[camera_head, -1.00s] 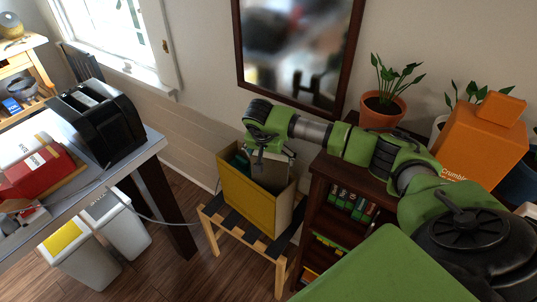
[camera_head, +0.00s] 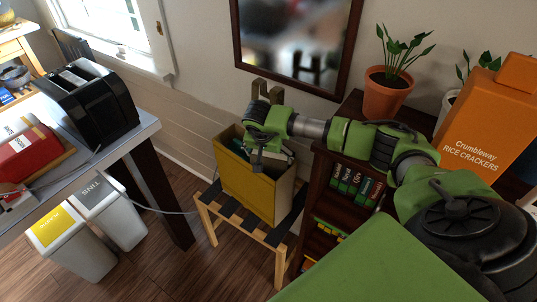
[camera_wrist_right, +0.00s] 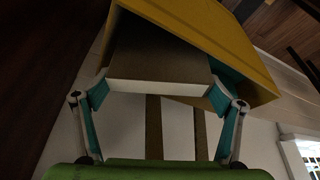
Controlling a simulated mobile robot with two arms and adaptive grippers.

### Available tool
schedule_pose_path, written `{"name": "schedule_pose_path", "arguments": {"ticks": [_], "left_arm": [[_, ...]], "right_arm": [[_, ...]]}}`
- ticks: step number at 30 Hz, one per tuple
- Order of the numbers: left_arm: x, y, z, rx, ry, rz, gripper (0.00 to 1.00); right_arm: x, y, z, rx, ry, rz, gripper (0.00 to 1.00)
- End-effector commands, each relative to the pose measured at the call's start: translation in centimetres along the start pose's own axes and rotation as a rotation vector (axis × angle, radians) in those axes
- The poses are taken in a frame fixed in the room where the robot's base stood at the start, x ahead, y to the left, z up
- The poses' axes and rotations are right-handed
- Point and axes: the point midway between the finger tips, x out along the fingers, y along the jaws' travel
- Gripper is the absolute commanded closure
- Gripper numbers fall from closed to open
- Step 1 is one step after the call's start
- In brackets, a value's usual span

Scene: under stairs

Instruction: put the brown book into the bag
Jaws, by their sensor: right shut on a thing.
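The bag (camera_head: 235,182) is a tall yellow open-topped one standing upright on a slatted wooden stand. Its yellow wall also fills the top of the right wrist view (camera_wrist_right: 222,40). My right gripper (camera_head: 264,164) is over the bag's mouth, pointing down. In the right wrist view its two teal-padded fingers are shut on the brown book (camera_wrist_right: 160,60), which has a pale edge facing the camera. The book overlaps the bag's opening there; how deep it sits I cannot tell. In the head view the gripper mostly hides the book. My left gripper is not in view.
A dark bookshelf (camera_head: 317,205) stands close to the right of the bag, with a potted plant (camera_head: 386,92) and an orange cracker box (camera_head: 481,135) on top. A table with a black toaster (camera_head: 88,103) is at left, bins (camera_head: 70,245) below. A framed mirror (camera_head: 297,40) hangs behind.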

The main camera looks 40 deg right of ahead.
Motion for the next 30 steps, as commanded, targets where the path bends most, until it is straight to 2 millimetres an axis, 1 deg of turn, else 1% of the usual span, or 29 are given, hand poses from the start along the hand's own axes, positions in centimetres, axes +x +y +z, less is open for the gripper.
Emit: {"name": "schedule_pose_path", "arguments": {"ticks": [6, 7, 8, 9, 17, 20, 23, 30], "left_arm": [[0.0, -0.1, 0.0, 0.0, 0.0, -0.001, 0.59], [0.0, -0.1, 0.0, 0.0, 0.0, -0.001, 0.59], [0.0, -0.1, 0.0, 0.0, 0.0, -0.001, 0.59], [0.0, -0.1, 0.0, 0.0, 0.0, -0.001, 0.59], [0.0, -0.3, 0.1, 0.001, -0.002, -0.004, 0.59], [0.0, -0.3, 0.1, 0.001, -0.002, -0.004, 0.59], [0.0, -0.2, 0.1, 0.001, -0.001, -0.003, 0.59], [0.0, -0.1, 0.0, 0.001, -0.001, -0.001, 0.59]], "right_arm": [[-0.1, 0.0, -0.1, 0.001, 0.001, -0.001, 0.44], [-0.1, 0.0, -0.1, 0.001, 0.001, -0.001, 0.11], [-0.1, 0.0, -0.1, 0.001, 0.001, -0.001, 0.03], [-0.1, 0.0, -0.1, 0.001, 0.001, -0.001, 0.0], [0.0, 0.0, 0.0, 0.0, -0.001, 0.001, 0.0], [-0.5, 0.0, 0.0, 0.0, 0.0, 0.0, 0.0], [-1.8, 0.0, -0.1, 0.0, 0.002, -0.002, 0.0], [-7.0, -0.1, -0.1, -0.001, 0.004, -0.004, 0.0]]}}
